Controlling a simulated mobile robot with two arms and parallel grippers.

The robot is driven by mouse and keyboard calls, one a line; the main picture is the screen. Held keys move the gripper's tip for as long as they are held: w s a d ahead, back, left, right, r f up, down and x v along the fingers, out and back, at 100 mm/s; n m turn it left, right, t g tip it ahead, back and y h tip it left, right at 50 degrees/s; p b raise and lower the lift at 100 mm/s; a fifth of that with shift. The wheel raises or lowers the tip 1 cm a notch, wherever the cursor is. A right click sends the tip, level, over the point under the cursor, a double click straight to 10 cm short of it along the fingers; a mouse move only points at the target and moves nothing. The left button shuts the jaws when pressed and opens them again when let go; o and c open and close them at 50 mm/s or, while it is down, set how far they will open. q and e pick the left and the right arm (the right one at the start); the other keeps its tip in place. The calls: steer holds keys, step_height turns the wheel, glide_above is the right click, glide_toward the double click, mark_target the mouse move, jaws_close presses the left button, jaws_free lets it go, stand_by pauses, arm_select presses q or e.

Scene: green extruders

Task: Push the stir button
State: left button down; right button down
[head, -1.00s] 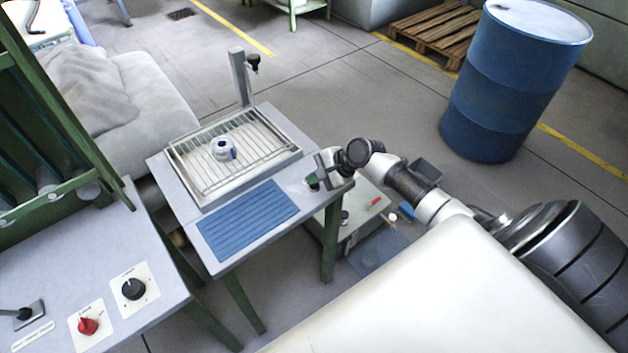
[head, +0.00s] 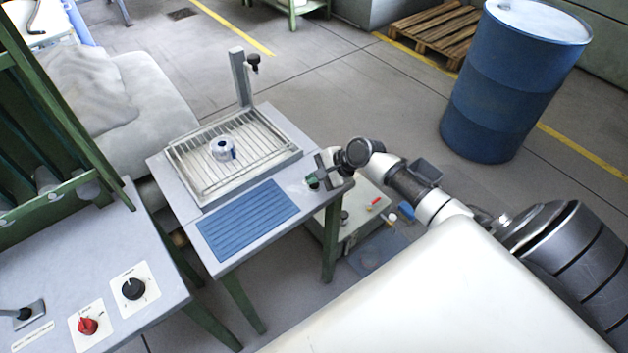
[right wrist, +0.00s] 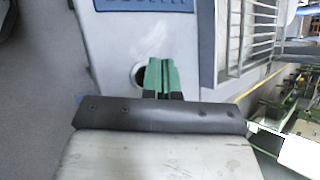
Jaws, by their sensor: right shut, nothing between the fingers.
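My right gripper (head: 313,182) is at the right edge of the small grey table (head: 180,183), fingers pointing down close to its top. In the right wrist view its green fingertips (right wrist: 161,76) are shut together and empty. A dark round spot (right wrist: 138,73), which looks like the button, lies on the grey top just left of the fingertips and is partly covered by them. I cannot tell if they touch it. In the head view the gripper hides this spot. No label reading stir can be made out. My left gripper is not in view.
A wire rack tray (head: 284,162) with a small white and blue round part (head: 223,149) and a blue ribbed mat (head: 247,219) are on the table. An upright post (head: 241,78) stands behind. A panel with black (head: 133,288) and red (head: 88,326) knobs is left.

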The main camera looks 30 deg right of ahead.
mark_target(315, 186)
steer(key=shift+f, duration=0.1)
stand_by(0.5)
steer(key=shift+f, duration=0.3)
steer(key=shift+r+p, duration=0.35)
steer(key=shift+p, duration=0.4)
step_height(315, 186, up, 6)
steer(key=p, duration=0.6)
steer(key=shift+r+p, duration=0.1)
steer(key=shift+p, duration=0.25)
